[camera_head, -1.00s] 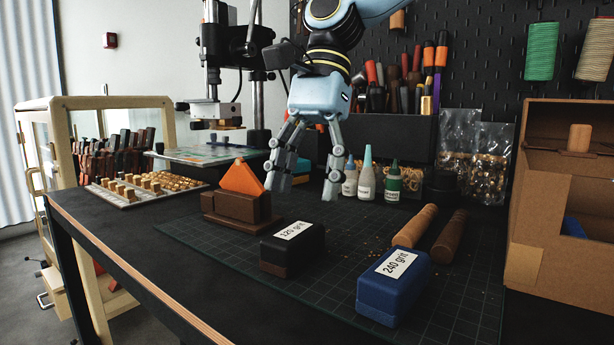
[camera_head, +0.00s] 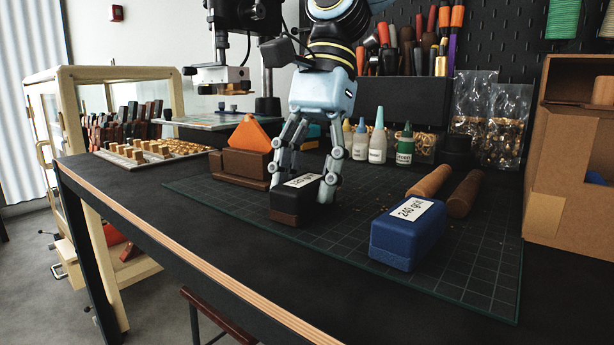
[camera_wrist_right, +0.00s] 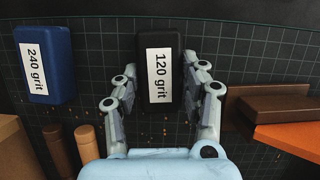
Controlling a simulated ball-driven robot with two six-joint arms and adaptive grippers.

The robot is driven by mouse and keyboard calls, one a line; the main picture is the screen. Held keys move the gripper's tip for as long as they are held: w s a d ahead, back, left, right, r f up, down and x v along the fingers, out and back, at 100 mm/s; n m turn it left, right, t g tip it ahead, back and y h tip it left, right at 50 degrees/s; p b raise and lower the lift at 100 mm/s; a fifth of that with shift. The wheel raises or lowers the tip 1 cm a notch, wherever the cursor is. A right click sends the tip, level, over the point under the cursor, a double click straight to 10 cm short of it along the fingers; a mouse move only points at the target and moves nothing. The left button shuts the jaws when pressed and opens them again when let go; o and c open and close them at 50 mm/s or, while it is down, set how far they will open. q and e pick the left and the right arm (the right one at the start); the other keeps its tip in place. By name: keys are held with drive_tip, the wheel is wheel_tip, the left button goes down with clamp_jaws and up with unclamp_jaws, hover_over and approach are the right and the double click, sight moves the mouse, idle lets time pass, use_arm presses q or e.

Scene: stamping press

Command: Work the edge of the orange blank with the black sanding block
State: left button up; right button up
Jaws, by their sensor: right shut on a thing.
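The black sanding block (camera_head: 296,200), labelled "120 grit", sits on the dark cutting mat. My right gripper (camera_head: 306,199) has come down over it with a finger on each side and is shut on it. In the right wrist view the block (camera_wrist_right: 161,98) lies between the two fingers (camera_wrist_right: 163,98), its label facing up. The orange blank (camera_head: 249,134) stands point-up in a brown wooden holder (camera_head: 240,167) just left of the gripper. The orange blank (camera_wrist_right: 290,137) and holder (camera_wrist_right: 277,105) also show at the right of the wrist view. My left gripper is not in view.
A blue block (camera_head: 407,234) labelled "240 grit" sits to the right. Two wooden cylinders (camera_head: 430,181) (camera_head: 464,195) lie behind it. Small bottles (camera_head: 377,144) stand behind the gripper. A cardboard shelf (camera_head: 562,180) stands at far right. The mat's front is clear.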

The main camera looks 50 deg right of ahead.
sight(299, 183)
clamp_jaws()
drive_tip(key=shift+r, duration=0.1)
wheel_tip(299, 183, up, 2)
drive_tip(key=shift+p, duration=0.4)
wheel_tip(299, 183, up, 2)
drive_tip(key=shift+r+p, duration=0.1)
drive_tip(key=shift+p, duration=0.25)
drive_tip(key=shift+r, duration=0.35)
drive_tip(key=shift+o, duration=1.2)
unclamp_jaws()
clamp_jaws()
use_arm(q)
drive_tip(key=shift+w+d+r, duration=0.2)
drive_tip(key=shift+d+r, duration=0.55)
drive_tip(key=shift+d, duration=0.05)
